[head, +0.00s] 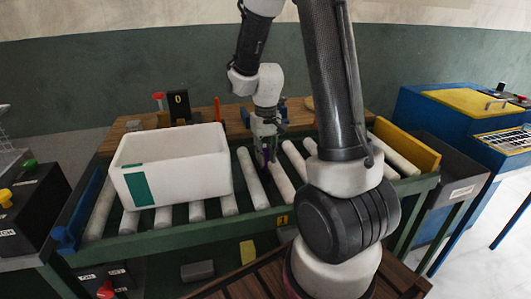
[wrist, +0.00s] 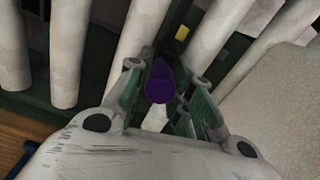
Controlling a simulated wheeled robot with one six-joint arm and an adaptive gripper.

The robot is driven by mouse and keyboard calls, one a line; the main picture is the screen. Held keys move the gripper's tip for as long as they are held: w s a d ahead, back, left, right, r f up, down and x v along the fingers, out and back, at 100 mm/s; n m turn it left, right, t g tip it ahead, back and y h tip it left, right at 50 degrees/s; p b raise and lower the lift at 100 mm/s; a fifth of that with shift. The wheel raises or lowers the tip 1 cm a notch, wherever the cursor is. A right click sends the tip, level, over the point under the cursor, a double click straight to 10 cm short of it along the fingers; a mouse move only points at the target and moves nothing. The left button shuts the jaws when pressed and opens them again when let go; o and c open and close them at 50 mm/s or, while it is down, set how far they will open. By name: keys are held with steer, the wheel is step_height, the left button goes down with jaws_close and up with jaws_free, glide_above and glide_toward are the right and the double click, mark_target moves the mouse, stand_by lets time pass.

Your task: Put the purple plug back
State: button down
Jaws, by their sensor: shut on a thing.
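The purple plug (wrist: 160,82) is between the fingertips of my gripper (wrist: 160,95) in the wrist view, seen end-on as a dark purple round. My gripper is shut on it. In the head view my gripper (head: 265,150) hangs fingers-down over the roller conveyor, just right of the white box, and only a sliver of purple shows at its fingers. I cannot tell from these views whether the plug touches the rollers or the frame. No empty hole for the plug can be made out.
A white foam box (head: 170,172) with a green mark stands on the rollers at left. White rollers (head: 283,182) run right of it to a yellow end stop (head: 408,152). A wooden shelf lies behind, with a black 0 sign (head: 179,105). A blue and yellow machine (head: 455,115) stands at right.

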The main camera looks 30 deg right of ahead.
steer(key=shift+f, duration=0.25)
steer(key=c, duration=1.3)
jaws_free()
steer(key=shift+o, duration=0.2)
